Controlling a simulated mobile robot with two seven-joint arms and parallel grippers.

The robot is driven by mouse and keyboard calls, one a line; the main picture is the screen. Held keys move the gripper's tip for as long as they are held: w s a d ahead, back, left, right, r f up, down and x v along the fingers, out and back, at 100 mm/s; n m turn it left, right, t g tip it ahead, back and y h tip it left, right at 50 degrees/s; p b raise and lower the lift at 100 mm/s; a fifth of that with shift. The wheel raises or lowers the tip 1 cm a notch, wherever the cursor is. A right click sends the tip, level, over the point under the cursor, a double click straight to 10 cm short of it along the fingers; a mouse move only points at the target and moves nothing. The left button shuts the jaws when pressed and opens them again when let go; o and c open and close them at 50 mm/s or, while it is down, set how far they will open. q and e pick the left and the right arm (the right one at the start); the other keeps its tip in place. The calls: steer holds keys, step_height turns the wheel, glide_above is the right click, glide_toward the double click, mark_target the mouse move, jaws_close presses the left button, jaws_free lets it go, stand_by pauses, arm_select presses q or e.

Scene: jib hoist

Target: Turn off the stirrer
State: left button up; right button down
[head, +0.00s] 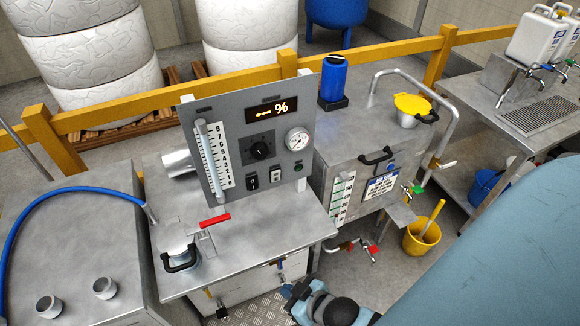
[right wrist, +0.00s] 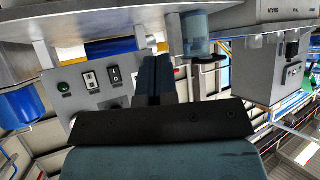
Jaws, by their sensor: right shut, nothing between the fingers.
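The grey control panel (head: 245,140) stands upright on the steel bench in the head view. Its lower row holds a black switch (head: 252,182), a white rocker switch (head: 275,176) and a green round button (head: 299,168). The right wrist view shows the green button (right wrist: 63,87), white rocker (right wrist: 90,80) and black switch (right wrist: 113,75) in reversed order. Their labels are too small to read. A blue motor-like cylinder (head: 333,78) stands on the steel tank. My right gripper (head: 287,291) is low before the bench, apart from the panel; its fingers (right wrist: 153,75) are shut and empty. My left gripper is out of view.
The panel also has a black knob (head: 260,147), a lit display (head: 272,111) and a gauge (head: 297,140). A red-handled valve (head: 214,220) is on the bench (head: 270,235). A yellow bucket (head: 421,238) stands on the floor at right.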

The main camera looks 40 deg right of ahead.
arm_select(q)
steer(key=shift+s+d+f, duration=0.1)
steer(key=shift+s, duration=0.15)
arm_select(e)
steer(key=shift+s+d, duration=0.15)
steer(key=shift+s, duration=0.05)
arm_select(q)
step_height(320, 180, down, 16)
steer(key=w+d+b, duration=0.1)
steer(key=b, duration=1.9)
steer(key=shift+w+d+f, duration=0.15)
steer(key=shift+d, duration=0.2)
arm_select(e)
steer(key=w+d+r+n+t+h, duration=0.3)
steer(key=w+d+n+t+h, duration=0.4)
steer(key=w+d+n, duration=0.5)
steer(key=shift+w+d+t+h, duration=0.3)
steer(key=shift+w+d+t, duration=0.1)
steer(key=shift+w+d, duration=0.45)
steer(key=shift+r, duration=0.1)
